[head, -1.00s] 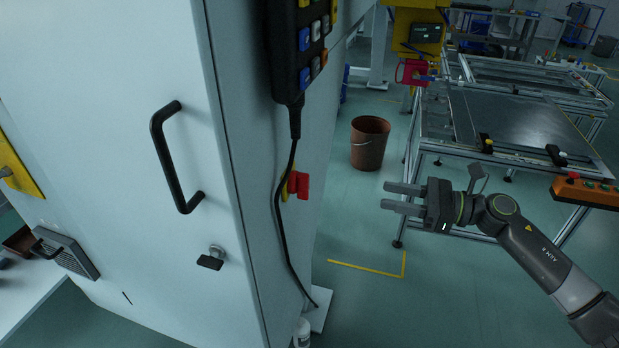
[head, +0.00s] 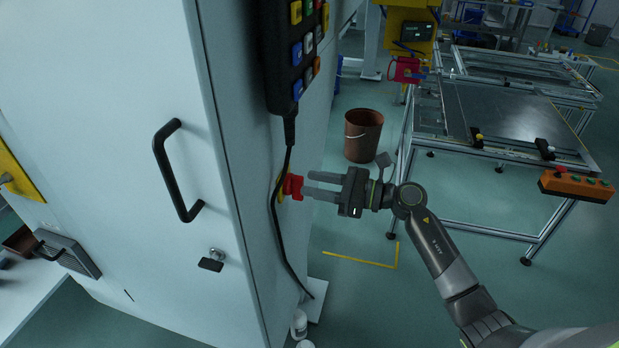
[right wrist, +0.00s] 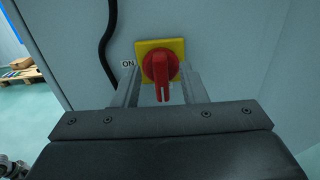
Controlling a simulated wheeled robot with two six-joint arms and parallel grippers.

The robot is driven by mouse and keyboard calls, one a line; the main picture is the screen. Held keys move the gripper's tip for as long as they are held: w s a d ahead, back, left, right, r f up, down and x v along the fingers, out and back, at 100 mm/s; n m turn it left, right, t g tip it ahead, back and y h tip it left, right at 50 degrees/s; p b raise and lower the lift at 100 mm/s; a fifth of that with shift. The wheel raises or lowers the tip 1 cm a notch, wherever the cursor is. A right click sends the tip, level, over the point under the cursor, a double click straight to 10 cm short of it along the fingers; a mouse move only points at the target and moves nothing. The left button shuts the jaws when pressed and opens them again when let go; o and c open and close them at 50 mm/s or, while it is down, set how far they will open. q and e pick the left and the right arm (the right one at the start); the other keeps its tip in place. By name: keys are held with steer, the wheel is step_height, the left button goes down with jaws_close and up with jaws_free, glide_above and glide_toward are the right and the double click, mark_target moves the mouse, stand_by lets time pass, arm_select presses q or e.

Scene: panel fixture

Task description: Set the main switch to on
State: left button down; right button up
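The main switch is a red rotary handle (right wrist: 161,72) on a yellow plate (right wrist: 174,46) on the cabinet side. In the right wrist view its grip points downward, and an "ON" label (right wrist: 127,64) sits left of the plate. In the head view the red handle (head: 292,186) shows beside the black cable. My right gripper (head: 308,186) is open, its fingers pointing at the switch. In the right wrist view the fingers (right wrist: 162,88) stand to the left and right of the handle, with gaps; whether they reach around it is hard to tell. My left gripper is not in view.
A black pendant (head: 296,50) hangs on the cabinet (head: 120,90), its cable (head: 277,215) running down close to the switch. A brown bucket (head: 363,136) stands on the floor behind my right gripper. A metal frame table (head: 510,115) stands to the right.

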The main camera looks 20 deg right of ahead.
steer(key=shift+x, duration=0.95)
jaws_close()
